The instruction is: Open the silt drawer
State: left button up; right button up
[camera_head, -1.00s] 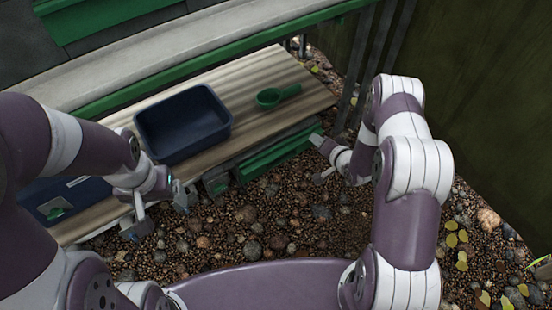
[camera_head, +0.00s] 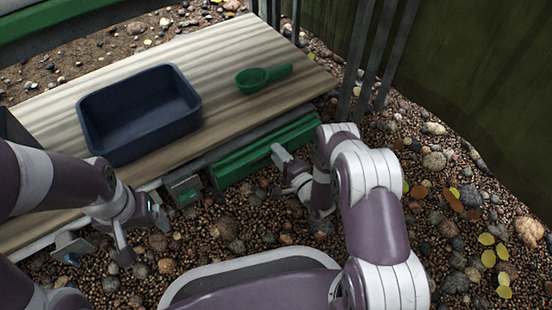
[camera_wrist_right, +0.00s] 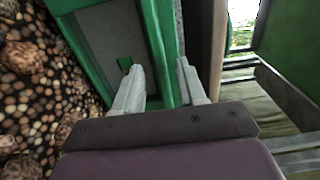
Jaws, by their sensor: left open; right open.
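The silt drawer is most likely the long green box (camera_head: 262,150) low under the front edge of the wooden shelf. In the right wrist view a green-edged grey panel with a small green tab (camera_wrist_right: 125,65) fills the upper left. My right gripper (camera_head: 284,172) is open close in front of the green box. In the wrist view its fingers (camera_wrist_right: 160,88) stand apart, on either side of a green edge. I cannot tell whether they touch it. My left gripper (camera_head: 138,228) is open and empty over the gravel, left of the green box.
A dark blue tub (camera_head: 190,118) and a green scoop (camera_head: 262,78) rest on the wooden shelf (camera_head: 225,55). A grey bracket-like part (camera_head: 184,188) sits under the shelf, left of the green box. Metal posts (camera_head: 365,60) stand at the right. Gravel covers the ground.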

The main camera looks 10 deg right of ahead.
jog(key=shift+w+a, duration=0.25)
jog(key=shift+w, duration=0.45)
grip_shut()
pick_arm(q)
jog(key=shift+f, duration=0.4)
pick_arm(e)
jog(key=shift+s, duration=0.1)
